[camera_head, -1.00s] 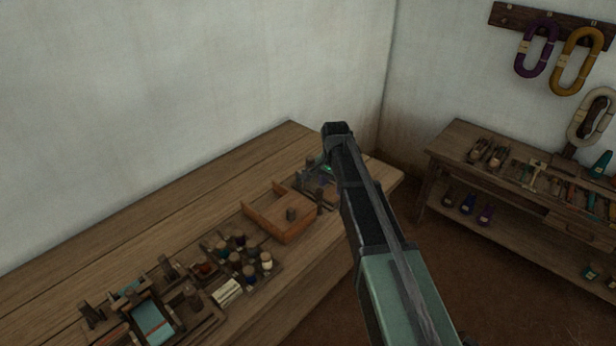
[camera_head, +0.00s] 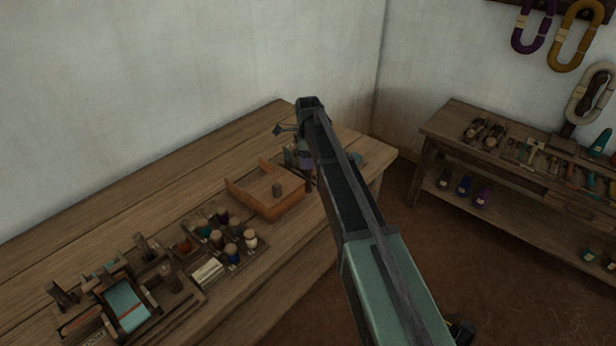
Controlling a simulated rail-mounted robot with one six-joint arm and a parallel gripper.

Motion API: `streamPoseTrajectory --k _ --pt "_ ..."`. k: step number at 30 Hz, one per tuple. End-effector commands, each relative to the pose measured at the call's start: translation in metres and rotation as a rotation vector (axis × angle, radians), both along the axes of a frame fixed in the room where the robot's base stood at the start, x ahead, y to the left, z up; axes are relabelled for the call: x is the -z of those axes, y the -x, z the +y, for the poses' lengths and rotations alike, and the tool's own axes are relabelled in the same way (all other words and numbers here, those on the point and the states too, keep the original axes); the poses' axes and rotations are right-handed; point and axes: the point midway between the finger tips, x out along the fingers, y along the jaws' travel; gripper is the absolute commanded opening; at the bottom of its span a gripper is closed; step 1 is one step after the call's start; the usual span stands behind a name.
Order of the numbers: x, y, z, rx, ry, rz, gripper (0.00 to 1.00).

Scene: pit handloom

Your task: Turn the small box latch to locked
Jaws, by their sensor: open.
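A small orange-brown wooden box (camera_head: 245,198) sits on the long wooden table, with low raised walls.
Several bobbins in a rack (camera_head: 231,238) and a small loom model with teal cloth (camera_head: 126,305) stand left of the box. A shelf bench (camera_head: 470,119) stands at the right. The table behind the box is bare.

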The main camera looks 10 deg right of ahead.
Motion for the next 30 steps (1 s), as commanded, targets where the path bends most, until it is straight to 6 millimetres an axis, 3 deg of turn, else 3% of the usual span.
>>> streamPoseTrajectory --k 1,3,12,22,30 --pt "0.0201 0.0000 0.0000 0.000 0.000 0.000 0.56" --pt "0.0265 0.0000 0.0000 0.000 0.000 0.000 0.56" --pt "0.0248 0.0000 0.0000 -0.001 0.000 0.000 0.56" --pt "0.0249 0.0001 -0.0001 -0.001 0.000 0.000 0.07" --pt "0.0249 0.0001 -0.0001 -0.025 0.000 0.000 0.07"
